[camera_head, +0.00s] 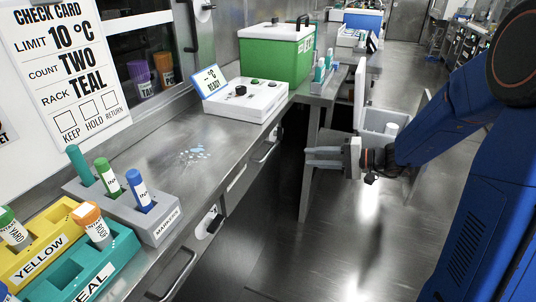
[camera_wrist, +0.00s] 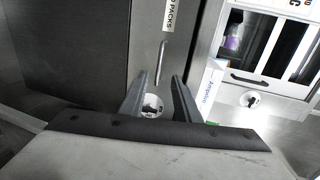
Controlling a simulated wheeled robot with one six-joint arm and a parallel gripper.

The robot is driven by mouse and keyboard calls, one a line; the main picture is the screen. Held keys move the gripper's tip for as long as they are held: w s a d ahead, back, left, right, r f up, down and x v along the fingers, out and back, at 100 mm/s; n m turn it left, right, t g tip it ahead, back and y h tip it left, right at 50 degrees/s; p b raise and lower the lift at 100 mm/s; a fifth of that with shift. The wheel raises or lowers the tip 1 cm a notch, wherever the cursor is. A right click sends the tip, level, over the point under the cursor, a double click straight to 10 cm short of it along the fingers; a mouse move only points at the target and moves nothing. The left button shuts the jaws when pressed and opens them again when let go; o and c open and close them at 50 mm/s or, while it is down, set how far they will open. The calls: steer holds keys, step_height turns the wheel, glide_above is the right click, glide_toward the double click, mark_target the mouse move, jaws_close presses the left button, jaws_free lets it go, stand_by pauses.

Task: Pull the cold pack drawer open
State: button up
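The cold pack drawer is the grey metal front (camera_wrist: 143,45) in the wrist view. Its label (camera_wrist: 172,14) partly reads "PACKS", and its bar handle (camera_wrist: 160,62) appears between my fingertips. In the head view I take it to be the drawer under the counter with a handle (camera_head: 266,152) and a white label (camera_head: 236,178) too small to read. My gripper (camera_head: 307,156) is open, its fingers pointing left at the drawer fronts, with a visible gap to the handle. In the wrist view my gripper (camera_wrist: 160,78) shows two separated fingers with nothing held. The drawer looks shut.
A nearer drawer handle (camera_head: 180,272) sits lower left. The counter holds a green box (camera_head: 275,55), a white device (camera_head: 245,100), a grey marker rack (camera_head: 160,222) and yellow and teal racks. A grey bin (camera_head: 378,121) stands beyond my gripper. The floor below is clear.

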mark_target(268, 152)
steer(key=x, duration=0.6)
steer(key=w+x, duration=0.1)
steer(key=x, duration=1)
steer(key=shift+w+f, duration=0.1)
steer(key=shift+w, duration=0.2)
jaws_close()
